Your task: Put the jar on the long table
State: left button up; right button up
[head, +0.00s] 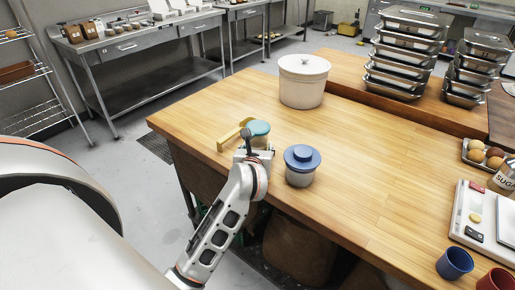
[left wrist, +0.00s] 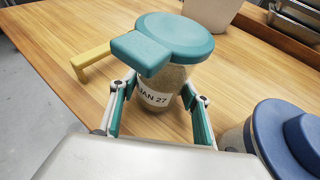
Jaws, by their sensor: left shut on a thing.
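A glass jar with a teal lid (head: 259,129) is at the left edge of the long wooden table (head: 360,165). In the left wrist view the jar (left wrist: 160,98) is upright and has a "JAN 27" label. My left gripper (head: 256,148) is shut on the jar, with a finger on each side of its body in the left wrist view (left wrist: 158,106). I cannot tell whether the jar's base touches the tabletop. My right gripper is not in view.
A blue-lidded pot (head: 301,167) stands close to the right of the jar. A yellow angled piece (head: 231,138) is just left of it. A white lidded pot (head: 303,82) and stacked steel pans (head: 405,55) stand farther back. The table's middle is clear.

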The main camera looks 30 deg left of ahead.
pick_arm(q)
jog(key=shift+f, duration=0.15)
jog(key=o, duration=1.3)
jog(key=shift+r, duration=0.25)
jog(key=v, duration=1.1)
jog(key=shift+s+d+f, duration=0.1)
jog(key=shift+s+f, duration=0.05)
jog(key=shift+s+d+r, duration=0.15)
jog(key=shift+s+r, duration=0.05)
jog(key=shift+s, duration=0.15)
